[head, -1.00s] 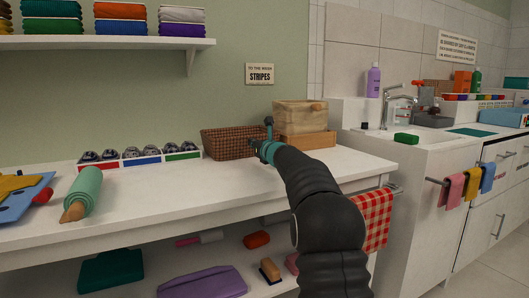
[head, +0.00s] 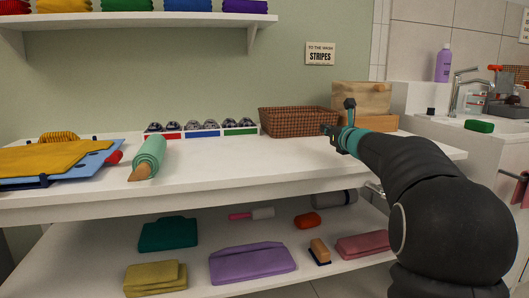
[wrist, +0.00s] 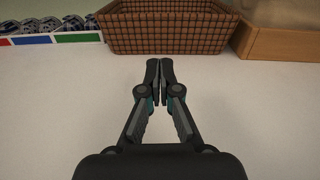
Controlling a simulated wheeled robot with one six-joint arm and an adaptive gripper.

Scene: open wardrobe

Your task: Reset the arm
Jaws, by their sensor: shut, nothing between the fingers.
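My gripper (wrist: 159,68) is shut and empty, its two dark fingertips together in the wrist view. It is over the white counter (wrist: 60,110), in front of a brown woven basket (wrist: 170,32). In the head view my gripper (head: 328,128) shows at the end of my dark arm, at the right front of the basket (head: 298,122). The arm reaches in from the lower right and hides part of the counter's right end.
A wooden box (head: 362,97) stands right of the basket. A divided tray (head: 203,132) of dark rolled items, a green roll (head: 149,157) and yellow cloth (head: 45,155) are to the left. Folded cloths lie on the lower shelf (head: 200,285). The front middle of the counter is clear.

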